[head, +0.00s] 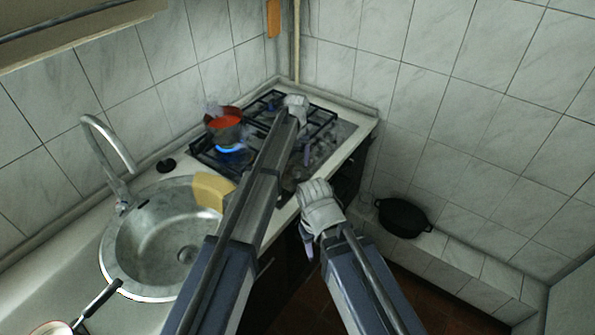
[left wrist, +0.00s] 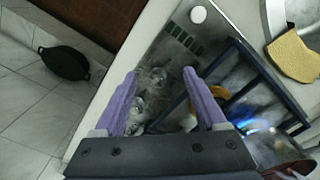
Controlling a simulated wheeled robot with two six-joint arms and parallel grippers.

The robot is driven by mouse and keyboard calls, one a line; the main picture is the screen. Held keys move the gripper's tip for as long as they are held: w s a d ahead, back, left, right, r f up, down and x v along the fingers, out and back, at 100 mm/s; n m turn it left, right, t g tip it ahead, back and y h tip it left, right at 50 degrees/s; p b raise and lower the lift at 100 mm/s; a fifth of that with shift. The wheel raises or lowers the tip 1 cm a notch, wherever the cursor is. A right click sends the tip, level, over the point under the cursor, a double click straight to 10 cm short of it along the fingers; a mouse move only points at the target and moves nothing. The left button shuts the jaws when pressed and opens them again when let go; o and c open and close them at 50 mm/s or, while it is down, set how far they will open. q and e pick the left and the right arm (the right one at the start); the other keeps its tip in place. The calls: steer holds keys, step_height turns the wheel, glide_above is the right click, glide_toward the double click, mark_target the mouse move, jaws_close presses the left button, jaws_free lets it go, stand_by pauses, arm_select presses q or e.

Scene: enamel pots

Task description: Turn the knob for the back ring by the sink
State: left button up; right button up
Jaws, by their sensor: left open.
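The stove's clear knobs sit in a row on its steel front strip; in the left wrist view one knob (left wrist: 156,75) lies between my open left fingertips (left wrist: 159,72), and others (left wrist: 138,110) show closer to the gripper's base. I cannot tell whether a finger touches one. In the head view my left gripper (head: 303,155) is over the knob strip, partly hidden by its arm.
A black pot (head: 403,217) stands on a tiled ledge at right. A pan (head: 55,328) is at the lower left.

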arm_select(q)
glide_above(296, 169)
steer(key=shift+w+d+f+n, duration=0.1)
steer(key=shift+w+f+n, duration=0.2)
steer(key=shift+f, duration=0.15)
steer(key=shift+s+f+b, duration=0.15)
steer(key=shift+f+b, duration=0.05)
steer(key=shift+b, duration=0.2)
step_height(296, 169, down, 7)
steer(key=b, duration=0.7)
steer(key=shift+f, duration=0.2)
steer(key=shift+c, duration=0.3)
jaws_close()
